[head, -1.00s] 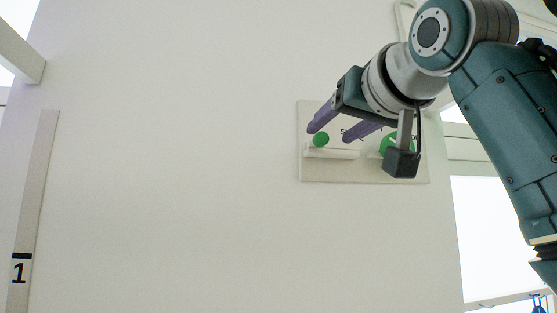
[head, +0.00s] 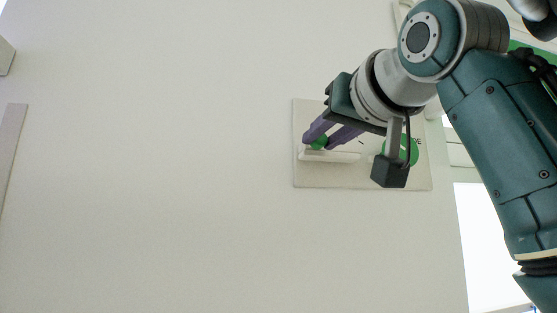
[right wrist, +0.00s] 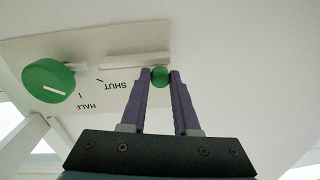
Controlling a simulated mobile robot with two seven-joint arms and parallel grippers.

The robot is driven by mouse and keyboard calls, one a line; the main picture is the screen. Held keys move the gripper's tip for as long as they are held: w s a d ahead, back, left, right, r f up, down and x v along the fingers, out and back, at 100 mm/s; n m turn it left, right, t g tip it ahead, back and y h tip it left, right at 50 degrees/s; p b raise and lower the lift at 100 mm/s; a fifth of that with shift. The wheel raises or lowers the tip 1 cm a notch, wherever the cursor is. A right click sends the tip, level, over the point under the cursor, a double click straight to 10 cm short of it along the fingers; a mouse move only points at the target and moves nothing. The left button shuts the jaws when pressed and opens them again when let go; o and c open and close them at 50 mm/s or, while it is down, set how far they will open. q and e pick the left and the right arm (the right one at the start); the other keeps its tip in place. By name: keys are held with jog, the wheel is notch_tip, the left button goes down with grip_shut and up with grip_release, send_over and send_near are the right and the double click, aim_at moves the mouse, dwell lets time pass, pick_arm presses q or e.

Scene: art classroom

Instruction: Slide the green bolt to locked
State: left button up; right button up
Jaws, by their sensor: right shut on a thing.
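The green bolt knob (head: 319,143) sits at the left end of a white rail (head: 330,156) on a pale panel (head: 350,180) fixed to the wall. My right gripper (head: 318,142) is shut on the knob, one purple finger on each side. In the right wrist view the green knob (right wrist: 160,76) shows between the fingertips (right wrist: 161,74), at one end of the white rail (right wrist: 120,61). My left gripper is in neither view.
A green round dial (head: 402,150) with a white line sits on the panel right of the rail, partly behind my right wrist. In the right wrist view this dial (right wrist: 48,80) has the words SHUT and HALF beside it. The wall left of the panel is clear.

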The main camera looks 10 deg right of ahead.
grip_shut()
dwell(0.8)
